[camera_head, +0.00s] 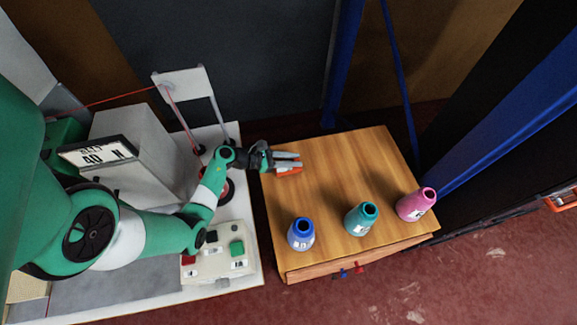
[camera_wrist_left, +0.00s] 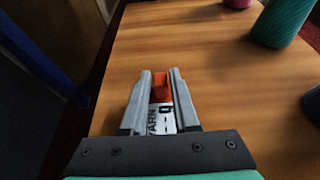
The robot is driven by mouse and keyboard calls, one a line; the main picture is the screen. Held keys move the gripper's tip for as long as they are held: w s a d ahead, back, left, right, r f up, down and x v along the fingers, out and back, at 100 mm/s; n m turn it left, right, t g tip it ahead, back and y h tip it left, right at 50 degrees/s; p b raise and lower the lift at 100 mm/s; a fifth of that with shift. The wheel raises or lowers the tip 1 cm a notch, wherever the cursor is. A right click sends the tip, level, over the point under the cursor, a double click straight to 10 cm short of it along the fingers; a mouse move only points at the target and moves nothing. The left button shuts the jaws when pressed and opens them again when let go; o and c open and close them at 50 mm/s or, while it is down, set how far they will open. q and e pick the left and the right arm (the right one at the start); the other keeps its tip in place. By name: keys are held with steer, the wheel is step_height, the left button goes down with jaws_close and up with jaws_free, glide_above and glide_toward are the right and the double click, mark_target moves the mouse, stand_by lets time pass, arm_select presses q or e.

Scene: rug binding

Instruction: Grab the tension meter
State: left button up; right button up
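The tension meter appears to be the small orange and white device (camera_head: 289,171) at the left edge of the wooden table. In the left wrist view it is the orange piece (camera_wrist_left: 160,86) with a white label reading "YARN". My left gripper (camera_head: 298,160) is over it, its two grey fingers parted. In the left wrist view the fingers (camera_wrist_left: 161,78) lie along both sides of the device, very close to it. I cannot tell whether they press on it or whether it is off the table. My right gripper is out of view.
A grey machine with a display (camera_head: 97,152) and a button panel (camera_head: 216,258) stands left. The table's middle is clear.

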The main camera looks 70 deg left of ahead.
arm_select(q)
jaws_close()
steer(key=shift+r, duration=0.2)
step_height(320, 180, up, 4)
steer(key=shift+s+d+f+p, duration=0.1)
steer(key=shift+s+f+p, duration=0.05)
steer(key=shift+p, duration=1.05)
steer(key=s+d+r+p, duration=0.4)
steer(key=s+d+r, duration=0.4)
steer(key=s, duration=0.3)
steer(key=shift+s+r+p, duration=0.15)
steer(key=shift+r+p, duration=0.15)
steer(key=shift+r, duration=0.15)
